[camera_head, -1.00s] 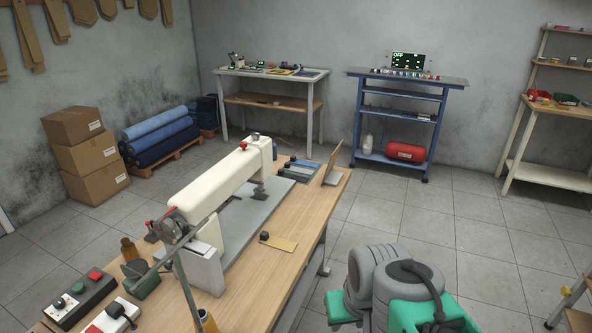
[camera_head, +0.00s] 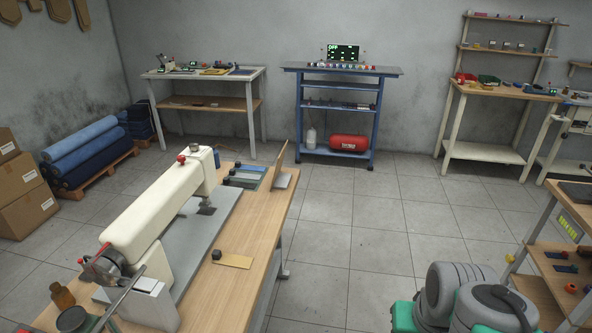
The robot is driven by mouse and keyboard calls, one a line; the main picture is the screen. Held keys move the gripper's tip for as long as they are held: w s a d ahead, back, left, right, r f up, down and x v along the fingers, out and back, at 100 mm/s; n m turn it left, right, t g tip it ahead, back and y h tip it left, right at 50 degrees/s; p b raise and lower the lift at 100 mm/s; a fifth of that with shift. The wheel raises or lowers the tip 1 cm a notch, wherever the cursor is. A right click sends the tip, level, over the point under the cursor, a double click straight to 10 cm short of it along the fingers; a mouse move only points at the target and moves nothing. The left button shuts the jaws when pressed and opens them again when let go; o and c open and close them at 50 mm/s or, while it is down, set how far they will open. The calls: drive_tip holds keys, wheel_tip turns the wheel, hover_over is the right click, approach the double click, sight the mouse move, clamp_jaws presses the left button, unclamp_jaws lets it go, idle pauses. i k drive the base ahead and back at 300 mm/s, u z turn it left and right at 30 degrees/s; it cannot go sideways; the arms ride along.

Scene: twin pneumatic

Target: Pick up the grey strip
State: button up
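Several flat strips lie side by side at the far end of the wooden sewing table (camera_head: 262,215). The nearest one looks grey (camera_head: 236,183). A bluish strip (camera_head: 242,175) and a darker one lie just behind it, and they are too small to tell apart well. A tan piece with a small dark knob (camera_head: 232,261) lies nearer on the same table.
A cream sewing machine (camera_head: 160,210) stands left of the strips, and an open laptop-like panel (camera_head: 280,172) stands right of them. Tiled floor (camera_head: 370,225) is clear right of the table.

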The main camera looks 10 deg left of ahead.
sight(232, 173)
drive_tip(key=z, duration=0.1)
drive_tip(key=i, duration=3.45)
drive_tip(key=u, duration=4.4)
drive_tip(key=i, duration=0.55)
drive_tip(key=u, duration=0.15)
